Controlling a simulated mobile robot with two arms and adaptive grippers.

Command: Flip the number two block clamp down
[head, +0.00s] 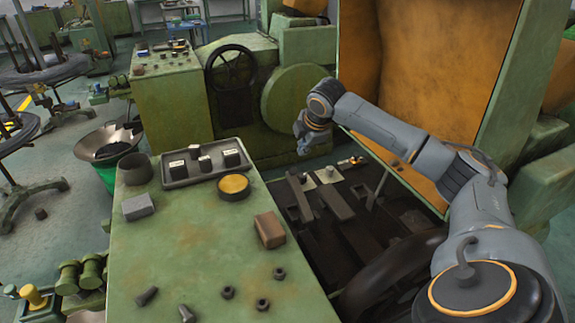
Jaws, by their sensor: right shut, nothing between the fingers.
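The block clamps show as dark elongated bars (334,200) in the open machine bed (345,240), right of the green table. Light plates (328,175) lie at their far ends. I cannot read any number, so I cannot tell which is number two, and the clamps' exact positions are hard to make out. My right gripper (303,150) points down just beyond the far end of the clamps, above the bed. It looks shut and empty, small and dark. I cannot tell whether it touches anything. My left gripper is not in view.
The green table (190,245) holds a tray of dark blocks (205,175), a yellow-topped tin (234,187), a grey block (138,207), a brown block (270,230) and several loose nuts and bolts. An orange-lined raised cover (440,70) stands behind my right arm.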

